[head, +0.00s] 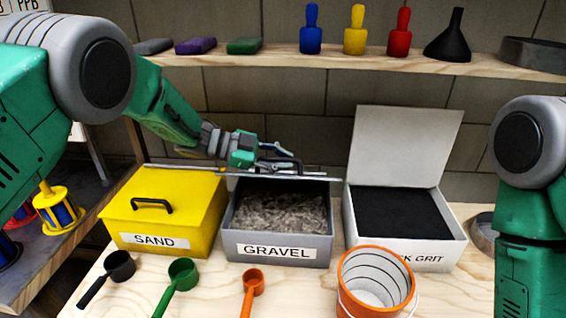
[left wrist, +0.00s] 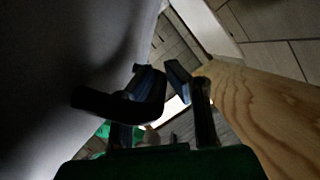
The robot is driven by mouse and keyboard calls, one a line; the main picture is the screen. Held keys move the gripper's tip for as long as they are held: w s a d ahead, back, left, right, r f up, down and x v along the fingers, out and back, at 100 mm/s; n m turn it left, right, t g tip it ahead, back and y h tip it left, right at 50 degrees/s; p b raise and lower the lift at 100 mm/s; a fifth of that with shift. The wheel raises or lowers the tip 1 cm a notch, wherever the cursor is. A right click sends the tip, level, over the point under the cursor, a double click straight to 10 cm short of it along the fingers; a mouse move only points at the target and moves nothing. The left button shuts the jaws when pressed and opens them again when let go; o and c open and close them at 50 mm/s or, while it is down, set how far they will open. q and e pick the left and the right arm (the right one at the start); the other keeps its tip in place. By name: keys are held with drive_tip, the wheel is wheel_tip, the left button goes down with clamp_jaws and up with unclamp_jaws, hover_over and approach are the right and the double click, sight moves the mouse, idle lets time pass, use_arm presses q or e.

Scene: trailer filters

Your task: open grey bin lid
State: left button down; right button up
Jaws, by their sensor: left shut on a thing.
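The grey bin (head: 279,250) labelled GRAVEL stands in the middle of the table with grey gravel (head: 280,208) showing inside. Its lid (head: 300,178) is raised at the back and shows almost edge-on. My left gripper (head: 282,162) is behind and above the bin, shut on the lid's black handle. In the left wrist view the dark handle (left wrist: 105,104) is at the fingers (left wrist: 170,90), and the lid's grey face (left wrist: 60,60) fills the left side. My right arm shows at the right edge of the head view, but its gripper is out of view.
A shut yellow SAND bin (head: 165,205) stands left and an open white grit bin (head: 405,225) right. An orange bucket (head: 375,280) and three scoops, including a green one (head: 183,272), lie in front.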

use_arm(q)
drive_tip(key=c, duration=1.9)
unclamp_jaws()
drive_tip(key=shift+d, duration=0.15)
drive_tip(key=v, duration=1.2)
drive_tip(key=shift+w+f, duration=0.1)
drive_tip(key=shift+f, duration=0.05)
